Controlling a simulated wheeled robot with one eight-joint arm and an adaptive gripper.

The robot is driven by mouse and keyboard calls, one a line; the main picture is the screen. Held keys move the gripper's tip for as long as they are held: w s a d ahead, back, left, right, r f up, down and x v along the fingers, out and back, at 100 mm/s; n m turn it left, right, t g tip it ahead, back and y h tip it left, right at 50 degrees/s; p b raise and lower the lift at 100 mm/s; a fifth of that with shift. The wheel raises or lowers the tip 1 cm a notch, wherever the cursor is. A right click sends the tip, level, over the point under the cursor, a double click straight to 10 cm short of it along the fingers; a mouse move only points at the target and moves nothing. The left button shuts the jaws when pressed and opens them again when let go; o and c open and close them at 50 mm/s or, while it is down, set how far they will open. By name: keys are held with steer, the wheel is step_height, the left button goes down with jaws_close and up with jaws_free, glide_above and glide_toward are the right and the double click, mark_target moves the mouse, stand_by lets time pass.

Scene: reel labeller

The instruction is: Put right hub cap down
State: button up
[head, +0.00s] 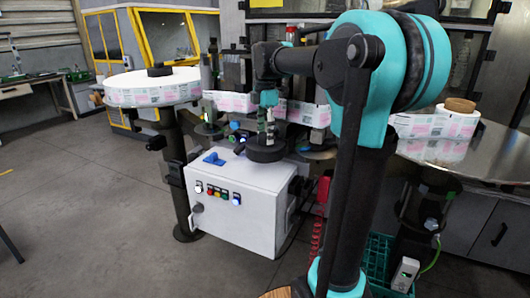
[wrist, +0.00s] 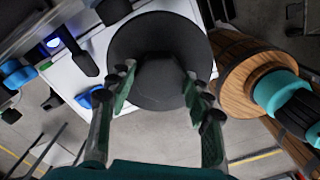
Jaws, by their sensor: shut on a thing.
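The right hub cap is a black round disc with a raised middle knob (head: 266,152); it also shows large in the wrist view (wrist: 160,30). My gripper (head: 267,138) points down from above, its fingers on both sides of the knob (wrist: 160,85), shut on it. The cap appears over the back right part of the white control box top (head: 238,170). I cannot tell whether it touches the top. A similar black cap (head: 159,70) sits on the left label reel (head: 150,92).
Buttons (head: 218,192) are on the box front, and a blue handle (head: 213,158) is on its top. A steel round table (head: 490,150) at right bears a label roll with a brown core (head: 460,105). Green crates (head: 378,262) stand below. Floor at left is clear.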

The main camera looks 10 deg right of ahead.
steer(key=shift+f, duration=3.45)
steer(key=o, duration=1.3)
steer(key=shift+f, duration=0.15)
step_height(320, 180, up, 12)
steer(key=shift+r, duration=0.15)
steer(key=shift+s, duration=0.15)
